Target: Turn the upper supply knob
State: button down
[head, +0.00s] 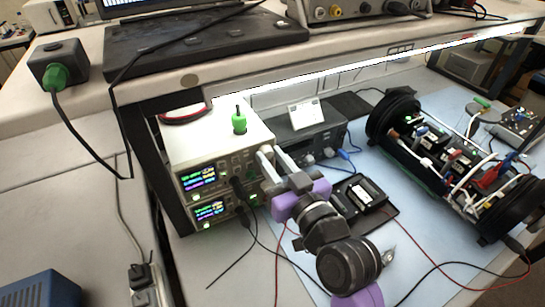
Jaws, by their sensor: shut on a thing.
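Two white bench supplies stand stacked under the shelf. The upper supply (187,162) has a lit display (198,177) with coloured digits, and the lower supply (188,209) has a similar lit display (210,211). My gripper (270,160) reaches in from the lower right, with its two pale fingers at the right end of the upper supply's front. They are shut on the upper supply knob, which is mostly hidden by the fingers. The knob's turn angle cannot be seen.
A green-capped item (239,122) stands on the upper supply. Black leads (240,190) plug into the supply fronts. A dark instrument (315,133) stands to the right, and an opened cylinder (455,160) with wiring lies on the blue mat (375,150). The shelf (255,65) overhangs the supplies.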

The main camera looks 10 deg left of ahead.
jog(key=m+p, duration=0.2)
jog(key=m, duration=0.3)
jog(key=shift+m+p, duration=0.85)
jog(key=shift+m, duration=1.15)
jog(key=c, duration=1.5)
grip_release()
jog(key=shift+o, duration=0.2)
jog(key=shift+d, duration=0.1)
